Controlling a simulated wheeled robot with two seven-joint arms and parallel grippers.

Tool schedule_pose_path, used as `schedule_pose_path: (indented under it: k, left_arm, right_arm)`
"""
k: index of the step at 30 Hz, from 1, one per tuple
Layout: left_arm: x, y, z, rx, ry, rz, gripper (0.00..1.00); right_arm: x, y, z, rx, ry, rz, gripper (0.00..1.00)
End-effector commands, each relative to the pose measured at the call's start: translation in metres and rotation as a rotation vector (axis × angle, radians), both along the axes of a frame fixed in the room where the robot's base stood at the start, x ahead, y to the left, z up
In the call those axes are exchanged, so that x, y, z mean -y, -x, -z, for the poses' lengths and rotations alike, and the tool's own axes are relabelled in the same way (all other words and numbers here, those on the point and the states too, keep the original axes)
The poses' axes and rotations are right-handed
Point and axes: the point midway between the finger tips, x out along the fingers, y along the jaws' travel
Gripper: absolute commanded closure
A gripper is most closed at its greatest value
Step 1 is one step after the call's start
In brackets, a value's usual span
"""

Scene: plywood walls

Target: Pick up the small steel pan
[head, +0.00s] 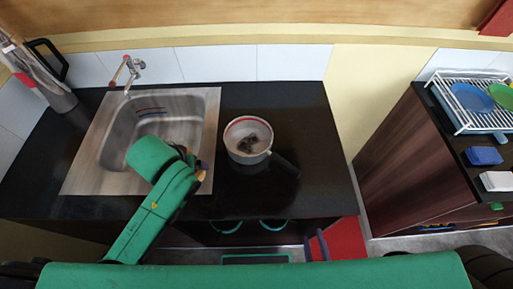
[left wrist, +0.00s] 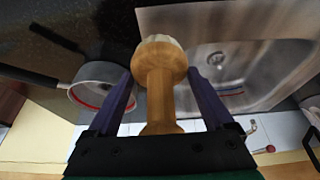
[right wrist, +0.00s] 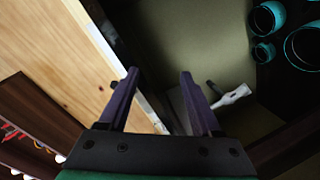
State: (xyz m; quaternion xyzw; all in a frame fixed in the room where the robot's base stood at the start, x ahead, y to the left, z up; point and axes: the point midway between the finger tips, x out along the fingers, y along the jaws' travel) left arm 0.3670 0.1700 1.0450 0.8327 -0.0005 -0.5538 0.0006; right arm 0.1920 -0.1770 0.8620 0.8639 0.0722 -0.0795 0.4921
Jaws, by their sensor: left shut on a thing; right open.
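The small steel pan (head: 235,153) stands on the black counter right of the sink, its black handle pointing to the lower right. It has a red line inside the rim and something dark in it. It also shows at the left of the left wrist view (left wrist: 101,73). My left gripper (left wrist: 158,92) is shut on a turned wooden object (left wrist: 160,85) with a round knob, over the counter by the sink, apart from the pan. In the head view my arm mostly hides this gripper. My right gripper (head: 315,243) is open and empty, below the counter's front edge.
The steel sink (head: 80,178) with a tap (head: 128,70) is left of the pan. A kettle-like jug (head: 60,98) stands at the back left. A dish rack (head: 470,120) is on the right-hand unit. Teal round items (right wrist: 268,18) show near my right gripper. The counter right of the pan is clear.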

Motion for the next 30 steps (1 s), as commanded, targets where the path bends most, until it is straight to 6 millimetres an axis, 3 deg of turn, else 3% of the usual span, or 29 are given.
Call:
schedule_pose_path:
  k: [1,3,6,12,18,30]
  left_arm:
    - [0.000,0.000,0.000,0.001,0.000,0.000,0.72]
    - [0.000,0.000,0.000,0.001,0.000,0.000,0.72]
    - [0.000,0.000,0.000,0.001,0.000,0.000,0.72]
    - [0.000,0.000,0.000,0.001,0.000,0.000,0.72]
    - [0.000,0.000,0.000,0.001,0.000,0.000,0.72]
    - [0.000,0.000,0.000,0.001,0.000,0.000,0.72]
  right_arm:
    - [0.005,-0.007,-0.031,0.098,0.106,-0.013,0.34]
    - [0.008,-0.022,-0.072,0.229,0.286,-0.068,0.34]
    - [0.001,-0.048,-0.112,0.365,0.523,-0.203,0.34]
    - [-0.013,-0.081,-0.112,0.379,0.696,-0.380,0.34]
    - [-0.029,-0.122,-0.113,0.378,0.697,-0.381,0.34]
    - [-0.052,-0.182,-0.110,0.374,0.694,-0.380,0.34]
